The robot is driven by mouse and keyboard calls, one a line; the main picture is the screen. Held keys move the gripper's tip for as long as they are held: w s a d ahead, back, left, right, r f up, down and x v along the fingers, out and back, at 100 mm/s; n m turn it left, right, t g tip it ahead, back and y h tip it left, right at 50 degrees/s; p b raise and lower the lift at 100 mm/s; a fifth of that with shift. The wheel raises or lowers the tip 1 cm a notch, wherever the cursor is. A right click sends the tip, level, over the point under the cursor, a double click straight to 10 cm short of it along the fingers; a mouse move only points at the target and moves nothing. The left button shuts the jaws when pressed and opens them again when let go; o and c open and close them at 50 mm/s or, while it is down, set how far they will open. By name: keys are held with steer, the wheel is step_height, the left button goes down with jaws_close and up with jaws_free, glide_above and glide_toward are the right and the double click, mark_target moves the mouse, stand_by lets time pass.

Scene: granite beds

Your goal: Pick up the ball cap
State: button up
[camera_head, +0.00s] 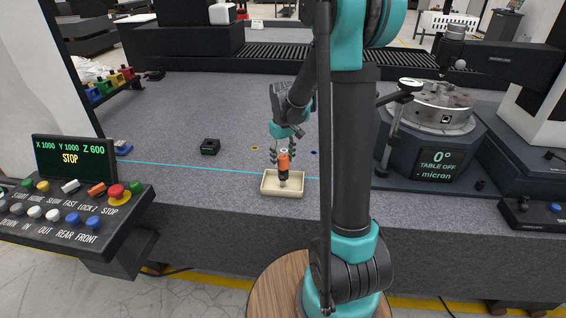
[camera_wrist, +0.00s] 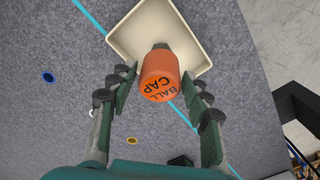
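The ball cap (camera_head: 284,161) is an orange cylinder with a dark lower part, standing in a shallow cream tray (camera_head: 283,194). In the wrist view the ball cap (camera_wrist: 158,76) shows its orange end with the black words "BALL CAP". My gripper (camera_head: 280,155) is above the tray, pointing down. In the wrist view my gripper (camera_wrist: 163,93) is open, with one finger on each side of the ball cap. Gaps show between the fingers and its sides. The ball cap's lower part is mostly hidden there.
The tray is on a grey granite bed (camera_head: 190,100) near its front edge. A small black box (camera_head: 210,146) is to the left. A control panel (camera_head: 75,205) stands at the left front. A round table unit (camera_head: 430,140) is on the right. A cyan line (camera_head: 170,165) crosses the bed.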

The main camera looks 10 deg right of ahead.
steer(key=c, duration=0.4)
steer(key=shift+r, duration=0.1)
